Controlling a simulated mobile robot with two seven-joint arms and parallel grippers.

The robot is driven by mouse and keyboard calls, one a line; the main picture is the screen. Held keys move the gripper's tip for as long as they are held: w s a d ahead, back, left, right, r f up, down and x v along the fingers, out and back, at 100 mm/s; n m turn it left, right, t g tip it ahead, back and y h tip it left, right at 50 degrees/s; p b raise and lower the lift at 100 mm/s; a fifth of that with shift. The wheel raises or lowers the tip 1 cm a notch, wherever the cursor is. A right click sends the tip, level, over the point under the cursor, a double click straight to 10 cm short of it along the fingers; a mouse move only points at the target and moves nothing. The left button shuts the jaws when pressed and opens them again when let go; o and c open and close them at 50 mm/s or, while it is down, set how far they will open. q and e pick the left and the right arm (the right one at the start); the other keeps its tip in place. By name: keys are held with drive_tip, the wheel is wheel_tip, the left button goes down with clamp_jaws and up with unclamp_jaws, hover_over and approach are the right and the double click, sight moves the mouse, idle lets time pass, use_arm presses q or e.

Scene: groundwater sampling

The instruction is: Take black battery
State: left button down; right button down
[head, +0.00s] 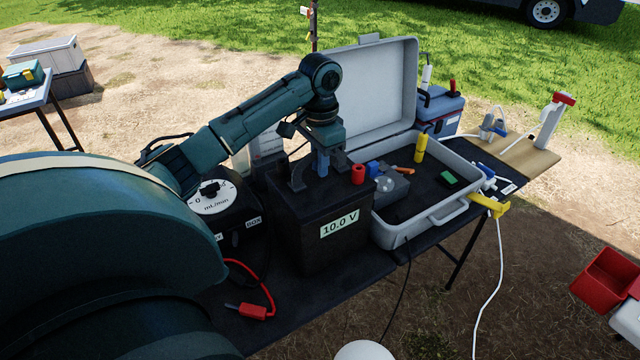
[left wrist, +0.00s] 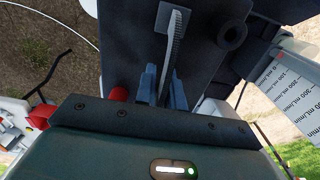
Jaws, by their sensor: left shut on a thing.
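The black battery (head: 300,235), a dark box labelled 10.0 V, stands on the dark-topped table (head: 295,300), with a red terminal cap (head: 358,174) on its top. My left gripper (head: 322,168) points down over its top, shut on its grey carry handle (head: 297,178). In the left wrist view the fingers (left wrist: 166,92) close around the handle strap (left wrist: 176,50), above the battery's dark top (left wrist: 130,50). The red cap (left wrist: 119,95) shows beside them. Whether the battery's bottom touches the table cannot be told. My right gripper is not in view.
An open grey case (head: 410,238) holding small parts is close to the battery's right. A round mL/min dial (head: 212,197) stands at its left. A red clamp (head: 252,311) with a red cable lies at the table's front; a black cable hangs nearby.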

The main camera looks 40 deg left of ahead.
use_arm(q)
drive_tip(key=shift+w+r, duration=0.15)
drive_tip(key=shift+r, duration=0.25)
drive_tip(key=shift+a+f, duration=0.1)
